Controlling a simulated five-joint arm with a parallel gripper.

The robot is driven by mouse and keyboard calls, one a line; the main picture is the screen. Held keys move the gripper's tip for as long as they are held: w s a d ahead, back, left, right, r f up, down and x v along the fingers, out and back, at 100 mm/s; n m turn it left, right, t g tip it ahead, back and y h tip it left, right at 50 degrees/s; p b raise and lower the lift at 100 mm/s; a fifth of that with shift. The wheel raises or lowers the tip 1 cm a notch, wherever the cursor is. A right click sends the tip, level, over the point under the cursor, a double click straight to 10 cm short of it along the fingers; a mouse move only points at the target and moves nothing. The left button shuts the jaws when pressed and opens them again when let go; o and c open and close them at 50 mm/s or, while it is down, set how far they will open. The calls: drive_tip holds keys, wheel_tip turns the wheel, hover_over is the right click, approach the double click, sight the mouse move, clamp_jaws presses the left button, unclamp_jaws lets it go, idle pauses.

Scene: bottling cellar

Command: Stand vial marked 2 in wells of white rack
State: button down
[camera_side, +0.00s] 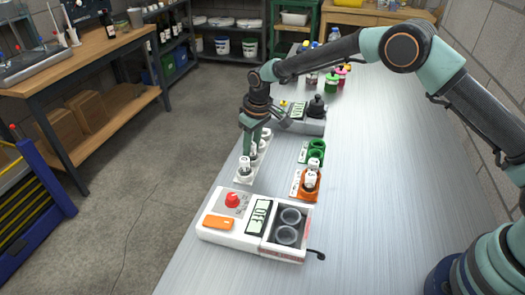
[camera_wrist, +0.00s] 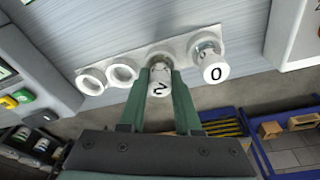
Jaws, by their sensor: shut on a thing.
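The white rack (camera_wrist: 140,58) lies across the wrist view; it also shows in the side view (camera_side: 239,181), partly behind my gripper. The vial marked 2 (camera_wrist: 159,88) is upright between my fingertips, at the well beside the vial marked 0 (camera_wrist: 214,72). Its lower end lines up with that well; I cannot tell whether it is fully seated. The vial marked 0 stands in the right end well. The two wells on the left, in the wrist view, are empty. My gripper (camera_wrist: 160,80) is shut on the vial marked 2; it also shows over the rack in the side view (camera_side: 254,146).
A white device with a red knob (camera_side: 232,200) and dark cups stands in front of the rack. Another device (camera_side: 312,126) is behind. The right bench is clear.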

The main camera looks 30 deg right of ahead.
drive_tip(key=shift+f, duration=0.1)
drive_tip(key=c, duration=0.6)
unclamp_jaws()
drive_tip(key=s+d+r+m+t, duration=0.1)
drive_tip(key=s+d+r, duration=0.25)
drive_tip(key=r, duration=0.65)
drive_tip(key=s+d+r, duration=0.3)
drive_tip(key=s+r, duration=0.1)
drive_tip(key=r, duration=0.6)
drive_tip(key=s+d+r+m+t, duration=0.1)
drive_tip(key=s+d, duration=0.4)
drive_tip(key=s, duration=0.5)
drive_tip(key=s+d+r+m+t, duration=0.1)
drive_tip(key=s+d+m, duration=0.1)
drive_tip(key=s+d, duration=0.3)
drive_tip(key=s, duration=0.4)
drive_tip(key=shift+s+d+t+h, duration=0.25)
drive_tip(key=shift+s+t+h, duration=0.05)
drive_tip(key=shift+s, duration=0.1)
